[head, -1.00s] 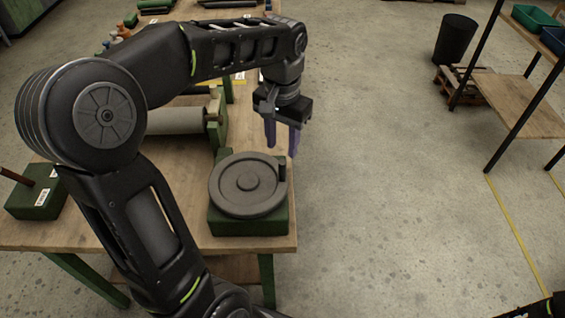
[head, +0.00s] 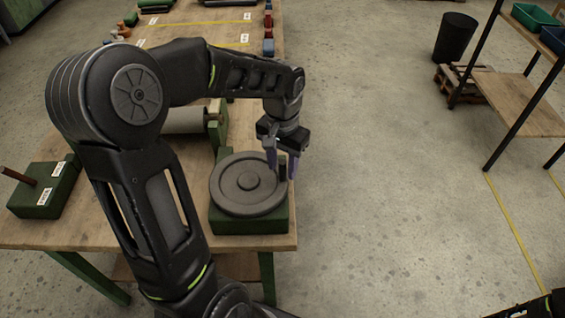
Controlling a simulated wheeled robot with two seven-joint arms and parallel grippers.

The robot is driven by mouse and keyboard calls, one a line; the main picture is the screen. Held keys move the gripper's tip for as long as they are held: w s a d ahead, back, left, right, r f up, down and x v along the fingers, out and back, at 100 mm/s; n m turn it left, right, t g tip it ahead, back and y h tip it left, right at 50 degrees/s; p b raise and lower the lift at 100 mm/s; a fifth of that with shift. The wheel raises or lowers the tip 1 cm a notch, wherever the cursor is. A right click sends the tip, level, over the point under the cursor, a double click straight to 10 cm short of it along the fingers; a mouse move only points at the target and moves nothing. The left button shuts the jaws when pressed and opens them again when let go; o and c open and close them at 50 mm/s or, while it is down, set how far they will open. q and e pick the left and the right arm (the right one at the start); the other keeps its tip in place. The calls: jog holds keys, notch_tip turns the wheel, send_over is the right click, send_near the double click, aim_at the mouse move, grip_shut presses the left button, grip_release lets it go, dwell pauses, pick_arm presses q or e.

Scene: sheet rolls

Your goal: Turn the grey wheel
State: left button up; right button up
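The grey wheel (head: 240,192) lies flat on a green base (head: 250,225) at the right front corner of the wooden table. A dark upright handle (head: 283,172) stands on the wheel's right rim. My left gripper (head: 282,172) points down at the handle, its two purple fingers apart, one on each side of it. I cannot tell whether the fingers touch the handle. My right gripper is not in view; only a bit of dark arm shows at the lower right corner.
A grey roll (head: 183,120) lies in a green stand behind the wheel. A green block with a brown peg (head: 42,190) is at the table's left. Floor right of the table is clear up to a shelf (head: 520,105) and a black bin (head: 455,38).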

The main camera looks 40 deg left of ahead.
pick_arm(q)
jog(key=shift+c, duration=0.4)
grip_shut()
dwell(0.9)
